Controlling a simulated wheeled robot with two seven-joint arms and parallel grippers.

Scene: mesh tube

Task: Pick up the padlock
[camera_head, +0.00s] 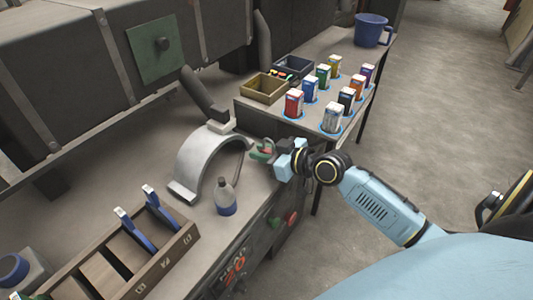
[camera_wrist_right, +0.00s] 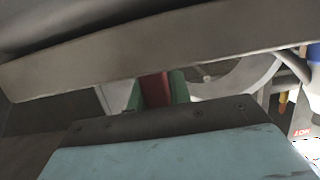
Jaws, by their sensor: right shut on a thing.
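My right gripper (camera_head: 266,150) is above the bench's right end, beside the grey curved guard. It is shut on a small red thing, taken to be the padlock (camera_head: 267,152). In the right wrist view the padlock (camera_wrist_right: 156,89) shows as a red block between green parts at my right gripper (camera_wrist_right: 155,92). Much of it is hidden by the gripper, and its shackle cannot be made out. I cannot tell whether it touches anything below. My left gripper is not in view.
The curved guard (camera_head: 198,160) and a bottle (camera_head: 225,197) stand close left of the gripper. A wooden tray (camera_head: 180,247) is at front left. Several small cartons, including a red one (camera_head: 293,103), two bins and a blue mug (camera_head: 371,30) fill the far table. Floor at right is clear.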

